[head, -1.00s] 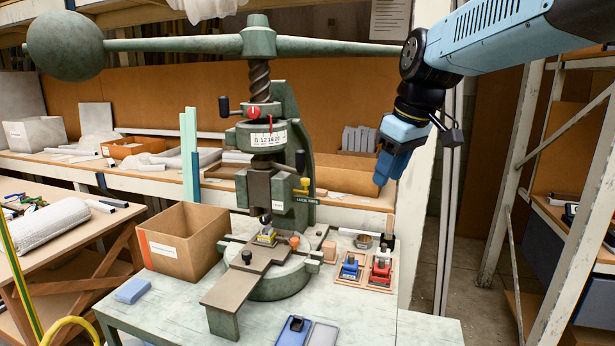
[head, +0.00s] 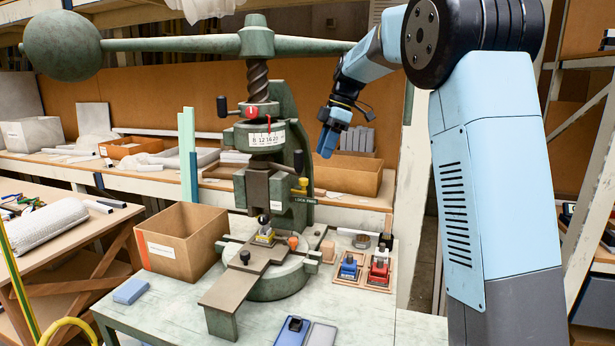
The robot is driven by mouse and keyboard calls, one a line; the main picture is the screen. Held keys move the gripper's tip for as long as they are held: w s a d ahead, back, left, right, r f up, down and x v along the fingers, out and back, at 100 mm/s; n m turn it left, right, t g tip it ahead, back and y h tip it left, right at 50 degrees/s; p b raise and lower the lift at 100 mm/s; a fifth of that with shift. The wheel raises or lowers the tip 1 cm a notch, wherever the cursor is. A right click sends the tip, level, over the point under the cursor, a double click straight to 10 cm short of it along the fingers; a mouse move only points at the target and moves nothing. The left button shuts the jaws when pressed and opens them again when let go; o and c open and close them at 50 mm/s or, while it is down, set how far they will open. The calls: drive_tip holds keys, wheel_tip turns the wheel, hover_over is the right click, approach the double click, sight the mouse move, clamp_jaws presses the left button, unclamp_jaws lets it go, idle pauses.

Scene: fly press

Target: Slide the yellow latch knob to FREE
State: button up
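The yellow latch knob (head: 303,182) sits on the right side of the green fly press (head: 283,150), just above a small dark plate with lettering (head: 304,200). The lettering is too small to read surely, and I cannot tell the knob's exact slot position. My gripper (head: 326,150) hangs in the air above and slightly right of the knob in the picture, pointing down and apart from it. Its blue fingers appear narrow and close together; whether they are open or shut does not show.
The press's long lever (head: 310,46) with a ball weight (head: 63,45) spans above. A cardboard box (head: 183,240) stands left on the bench. Fixtures with a blue (head: 349,267) and a red part (head: 379,270) sit right of the press. A blue block (head: 131,290) lies front left.

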sight(304, 179)
drive_tip(key=shift+w+a+f+n+g, duration=0.15)
drive_tip(key=shift+w+a+f+n, duration=0.55)
drive_tip(key=shift+f, duration=0.85)
drive_tip(key=shift+w+a+f+n+g, duration=0.3)
drive_tip(key=shift+a+f, duration=0.75)
drive_tip(key=shift+f, duration=0.5)
drive_tip(key=shift+w+a+f+n+g, duration=0.1)
drive_tip(key=shift+w+a+f+n, duration=0.6)
drive_tip(key=shift+f, duration=0.85)
drive_tip(key=shift+s+a+m, duration=0.15)
drive_tip(key=shift+m, duration=0.15)
drive_tip(key=shift+c, duration=0.3)
clamp_jaws()
